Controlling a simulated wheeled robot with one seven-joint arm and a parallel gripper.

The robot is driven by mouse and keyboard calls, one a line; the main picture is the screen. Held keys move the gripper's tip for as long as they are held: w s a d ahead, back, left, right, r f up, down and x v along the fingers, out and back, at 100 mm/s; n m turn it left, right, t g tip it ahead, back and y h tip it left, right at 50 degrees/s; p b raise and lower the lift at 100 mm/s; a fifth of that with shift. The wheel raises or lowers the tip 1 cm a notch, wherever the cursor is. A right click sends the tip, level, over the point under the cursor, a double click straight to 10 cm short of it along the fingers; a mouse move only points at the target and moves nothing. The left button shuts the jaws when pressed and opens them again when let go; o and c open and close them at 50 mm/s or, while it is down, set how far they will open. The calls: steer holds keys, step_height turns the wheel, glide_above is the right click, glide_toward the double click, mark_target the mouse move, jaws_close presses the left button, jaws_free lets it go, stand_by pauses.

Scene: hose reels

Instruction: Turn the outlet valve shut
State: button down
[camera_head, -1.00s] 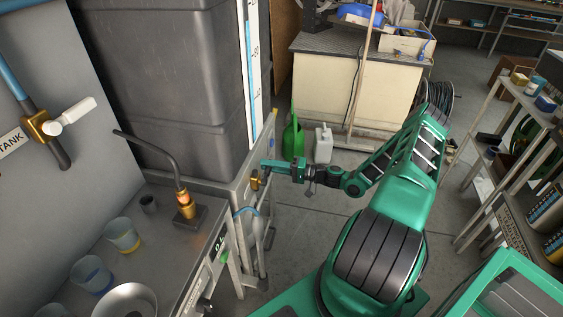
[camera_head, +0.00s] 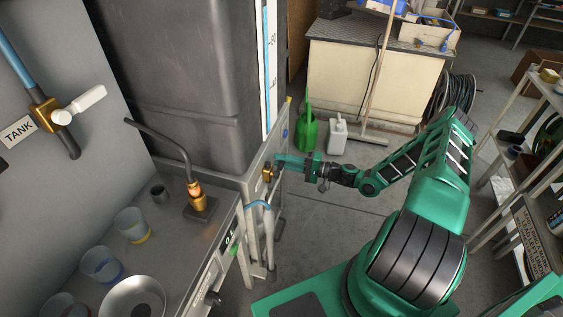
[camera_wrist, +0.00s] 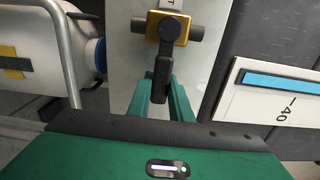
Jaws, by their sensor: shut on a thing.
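The outlet valve is a small brass body (camera_head: 267,172) on the side panel under the tall grey tank, at the end of the bench. In the wrist view its brass body (camera_wrist: 172,28) carries a dark lever (camera_wrist: 162,70) that points down toward me. My gripper (camera_head: 276,163) reaches the valve from the right in the head view. In the wrist view my green fingers (camera_wrist: 161,100) are shut on the lever, one on each side. The fingertips are partly hidden behind the lever.
A tank valve (camera_head: 45,115) with a white handle is on the left wall. The bench (camera_head: 165,245) holds cups, a steel bowl and a brass spout. A green watering can (camera_head: 307,132) and a white jug (camera_head: 337,137) stand on the floor behind my gripper. A shelf rack is at right.

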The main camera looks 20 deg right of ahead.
steer(key=shift+d+f, duration=0.25)
steer(key=shift+d, duration=0.1)
steer(key=c, duration=1.6)
jaws_free()
steer(key=shift+a+r, duration=0.1)
steer(key=shift+a, duration=0.05)
steer(key=v, duration=1)
steer(key=shift+s+d, duration=0.2)
steer(key=shift+d, duration=0.1)
